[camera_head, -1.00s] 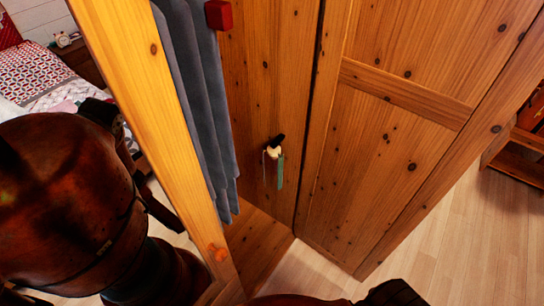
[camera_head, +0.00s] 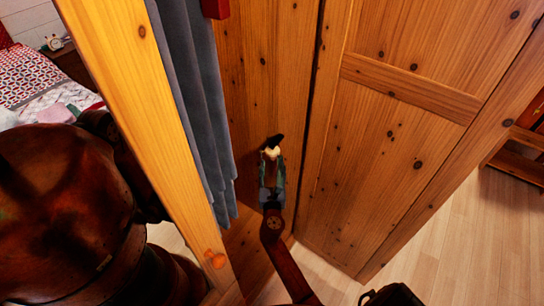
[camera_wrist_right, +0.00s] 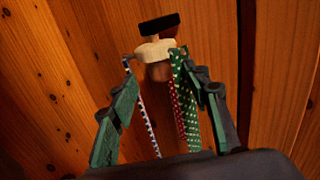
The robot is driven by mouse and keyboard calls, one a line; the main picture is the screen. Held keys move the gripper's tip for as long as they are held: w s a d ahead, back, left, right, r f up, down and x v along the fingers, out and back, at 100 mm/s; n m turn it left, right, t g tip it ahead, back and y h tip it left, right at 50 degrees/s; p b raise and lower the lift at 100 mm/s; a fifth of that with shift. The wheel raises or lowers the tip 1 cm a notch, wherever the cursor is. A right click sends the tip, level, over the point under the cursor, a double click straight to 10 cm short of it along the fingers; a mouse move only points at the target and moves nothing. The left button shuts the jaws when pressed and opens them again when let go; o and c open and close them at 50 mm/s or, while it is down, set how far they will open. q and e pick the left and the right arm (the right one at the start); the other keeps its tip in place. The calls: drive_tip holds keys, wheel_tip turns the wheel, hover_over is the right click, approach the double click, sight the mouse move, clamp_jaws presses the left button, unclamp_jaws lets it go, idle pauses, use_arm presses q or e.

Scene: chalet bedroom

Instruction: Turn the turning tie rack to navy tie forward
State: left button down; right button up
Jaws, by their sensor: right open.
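The turning tie rack (camera_head: 271,153) is a small pale hub with a black knob on top, on the wooden wall inside the wardrobe. It also shows in the right wrist view (camera_wrist_right: 157,48). A dark tie with white marks (camera_wrist_right: 146,118), perhaps the navy one, hangs at its left. A red dotted tie (camera_wrist_right: 184,105) and a green dotted tie (camera_wrist_right: 187,95) hang at its right. My right gripper (camera_head: 272,179) is open just below the hub, its fingers on either side of the hanging ties. Whether a finger touches a tie is unclear. My left gripper does not show.
Grey-blue cloth (camera_head: 192,110) hangs left of the rack, behind a wooden post (camera_head: 145,120). A wooden panel (camera_head: 395,150) stands to the right. A red box (camera_head: 215,8) is above. Clear floor (camera_head: 440,245) lies at the lower right, a bed (camera_head: 45,85) far left.

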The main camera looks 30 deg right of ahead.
sight(272, 158)
drive_tip(key=b+x, duration=0.1)
drive_tip(key=x, duration=0.4)
drive_tip(key=shift+w+f, duration=0.15)
drive_tip(key=shift+w+d, duration=0.4)
drive_tip(key=shift+w, duration=0.1)
drive_tip(key=shift+c, duration=0.6)
drive_tip(key=c, duration=1)
drive_tip(key=shift+c, duration=0.2)
